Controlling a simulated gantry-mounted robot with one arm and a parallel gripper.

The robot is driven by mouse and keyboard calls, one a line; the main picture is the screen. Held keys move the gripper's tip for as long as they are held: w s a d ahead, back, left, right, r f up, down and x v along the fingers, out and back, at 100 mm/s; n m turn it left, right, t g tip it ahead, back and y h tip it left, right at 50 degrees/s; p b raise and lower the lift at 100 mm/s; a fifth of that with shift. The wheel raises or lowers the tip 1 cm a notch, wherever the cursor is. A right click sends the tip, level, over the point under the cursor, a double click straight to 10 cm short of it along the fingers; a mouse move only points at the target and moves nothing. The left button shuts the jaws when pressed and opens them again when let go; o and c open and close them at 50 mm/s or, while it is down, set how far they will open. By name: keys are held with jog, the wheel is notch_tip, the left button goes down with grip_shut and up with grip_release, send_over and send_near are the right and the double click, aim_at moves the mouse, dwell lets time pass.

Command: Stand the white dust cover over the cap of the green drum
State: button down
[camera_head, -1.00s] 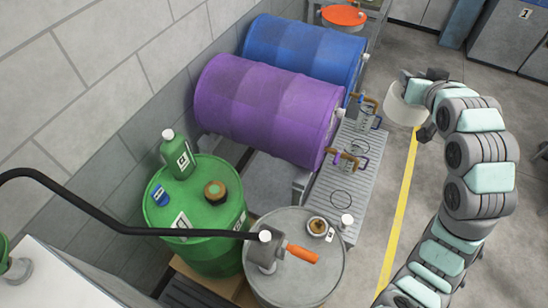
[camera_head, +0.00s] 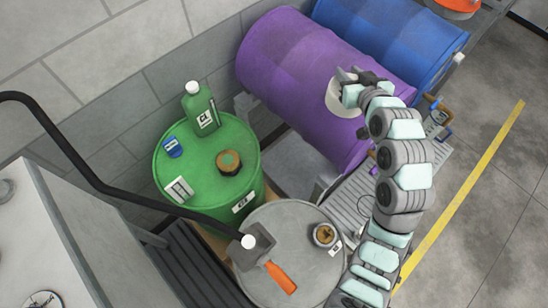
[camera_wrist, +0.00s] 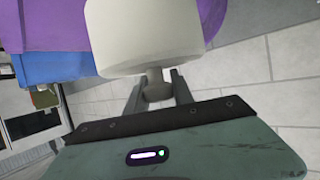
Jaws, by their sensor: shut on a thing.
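The white dust cover (camera_head: 342,100) is held in my gripper (camera_head: 360,78), in front of the purple drum in the head view. In the wrist view my gripper (camera_wrist: 155,92) is shut on the knob of the cover (camera_wrist: 147,35), whose body extends away from the fingers. The green drum (camera_head: 185,168) stands upright at the left in the head view. Its cap (camera_head: 229,161) is brown with a green centre, on the right part of the drum top. The cover is up and right of this cap, well apart from it.
A green jug (camera_head: 201,108) and a small blue can (camera_head: 173,147) stand on the green drum's top. Purple (camera_head: 300,70) and blue (camera_head: 385,40) drums lie behind.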

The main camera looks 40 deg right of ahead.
jog(key=w+a+f+n+t+y+b, duration=0.1)
jog(key=w+a+f+n+y, duration=0.15)
jog(key=w+a+f, duration=0.6)
jog(key=w+a+f+n+y+b, duration=0.2)
jog(key=w+a+f+y, duration=0.15)
jog(key=a, duration=0.95)
jog(key=w+a+f+n+t+y+b, duration=0.1)
jog(key=w+a+f+n+y, duration=0.15)
jog(key=w+a+f, duration=0.6)
jog(key=shift+h, duration=0.25)
jog(key=f, duration=0.1)
jog(key=s+a+f, duration=0.1)
jog(key=a+f, duration=0.1)
jog(key=shift+s+a+f, duration=0.2)
jog(key=shift+s+f, duration=0.1)
jog(key=shift+f, duration=0.1)
jog(key=shift+r, duration=0.1)
jog(key=shift+f+b, duration=0.35)
jog(key=shift+f, duration=0.1)
jog(key=shift+f, duration=0.2)
jog(key=c, duration=1.1)
grip_release()
